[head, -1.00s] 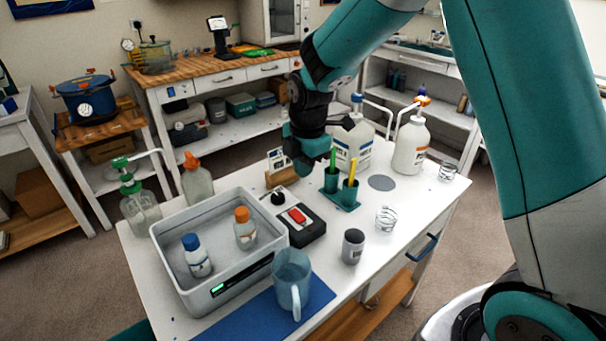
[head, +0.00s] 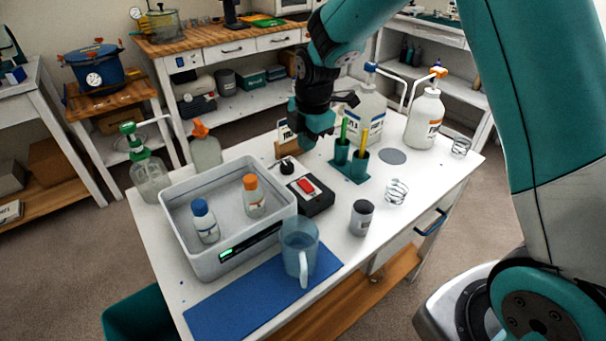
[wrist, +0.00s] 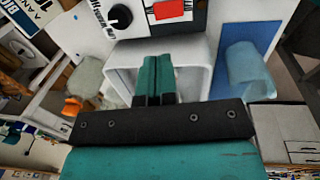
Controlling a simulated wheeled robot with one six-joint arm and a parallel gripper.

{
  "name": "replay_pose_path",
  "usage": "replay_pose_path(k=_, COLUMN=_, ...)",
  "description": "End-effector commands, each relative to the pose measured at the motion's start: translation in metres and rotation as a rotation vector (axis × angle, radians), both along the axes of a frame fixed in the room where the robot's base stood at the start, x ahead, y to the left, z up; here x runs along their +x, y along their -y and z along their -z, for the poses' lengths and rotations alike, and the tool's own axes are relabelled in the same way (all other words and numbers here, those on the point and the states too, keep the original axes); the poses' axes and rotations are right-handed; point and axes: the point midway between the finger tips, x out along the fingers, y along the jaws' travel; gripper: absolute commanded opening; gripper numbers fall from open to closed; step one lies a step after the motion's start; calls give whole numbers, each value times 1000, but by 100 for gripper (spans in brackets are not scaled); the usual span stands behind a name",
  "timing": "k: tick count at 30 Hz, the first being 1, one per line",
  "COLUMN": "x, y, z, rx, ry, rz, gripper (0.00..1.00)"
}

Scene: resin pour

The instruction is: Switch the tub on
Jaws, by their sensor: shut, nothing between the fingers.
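The grey tub (head: 183,250) stands on the white bench with a blue-capped bottle (head: 206,222) and an orange-capped bottle (head: 253,196) in it. Its front panel shows a small green display (head: 226,253). Behind its right side is a black and white control box (head: 318,203) with a red rocker switch (head: 305,186) and a black knob (head: 287,166). My gripper (head: 306,144) is above the bench, behind the box. In the wrist view my shut, empty teal fingers (wrist: 157,64) point toward the tub wall, with the red switch (wrist: 170,10) and knob (wrist: 120,17) at the top edge.
A teal pen holder (head: 349,165) stands right of my gripper, with pump bottles (head: 423,120) behind. A blue jug (head: 299,240) and grey cup (head: 361,218) are in front. A clear orange-topped bottle (head: 205,151) stands behind the tub. A blue mat (head: 240,302) lies at the front.

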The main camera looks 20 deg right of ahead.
Motion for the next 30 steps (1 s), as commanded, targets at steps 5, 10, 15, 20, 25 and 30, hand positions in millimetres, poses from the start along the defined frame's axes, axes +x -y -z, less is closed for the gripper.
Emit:
replay_pose_path(k=5, x=4, y=-1, z=39, rx=-1, ry=-7, rz=0, gripper=0)
replay_pose_path(k=10, x=9, y=-3, z=74, rx=-1, ry=-6, rz=-1, gripper=0)
replay_pose_path(k=15, x=13, y=-4, z=99, rx=-1, ry=-4, rz=-1, gripper=0)
replay_pose_path(k=20, x=15, y=-4, z=111, rx=-1, ry=-2, rz=0, gripper=0)
replay_pose_path(k=25, x=15, y=-4, z=114, rx=0, ry=-1, rz=0, gripper=0)
replay_pose_path(k=30, x=15, y=-4, z=114, rx=0, ry=-1, rz=0, gripper=0)
